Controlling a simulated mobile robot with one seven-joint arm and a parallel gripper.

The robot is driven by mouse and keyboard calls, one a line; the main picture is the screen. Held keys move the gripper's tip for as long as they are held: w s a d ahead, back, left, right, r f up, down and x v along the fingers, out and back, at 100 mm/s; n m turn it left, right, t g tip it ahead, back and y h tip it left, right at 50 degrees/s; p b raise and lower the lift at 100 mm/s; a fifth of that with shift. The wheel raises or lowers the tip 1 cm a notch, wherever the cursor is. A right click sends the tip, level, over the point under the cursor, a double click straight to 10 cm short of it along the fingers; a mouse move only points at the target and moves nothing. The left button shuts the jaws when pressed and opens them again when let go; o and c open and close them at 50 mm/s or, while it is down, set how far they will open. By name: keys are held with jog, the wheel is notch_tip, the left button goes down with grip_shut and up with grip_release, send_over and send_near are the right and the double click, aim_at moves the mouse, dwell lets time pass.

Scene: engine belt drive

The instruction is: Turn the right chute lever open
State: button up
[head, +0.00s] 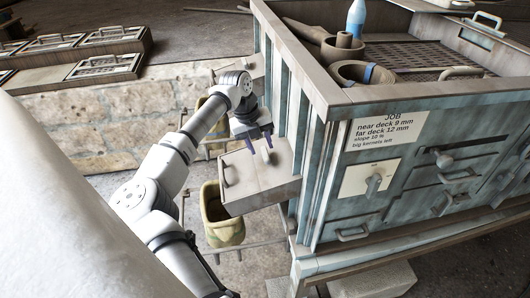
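A grey chute box (262,187) sticks out from the left side of the blue-grey machine. A short pale lever (268,154) stands on its top. My gripper (261,147) is just above this box, pointing down, with its two dark fingers apart. The lever shows close by the fingertips; I cannot tell whether they touch it. A second chute box (257,66) is farther back on the same side, partly behind my arm. The frame does not make clear which chute counts as the right one.
An open yellowish sack (223,218) hangs on a frame below the near chute. Another sack (211,113) hangs behind my arm. The machine's upright ribs (293,110) are close right of my gripper. A low stone wall (110,120) stands behind. The machine front has a job card (386,131).

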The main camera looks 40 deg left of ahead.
aim_at(266, 158)
jog(key=shift+p+x, duration=0.35)
jog(key=shift+x, duration=2.2)
grip_shut()
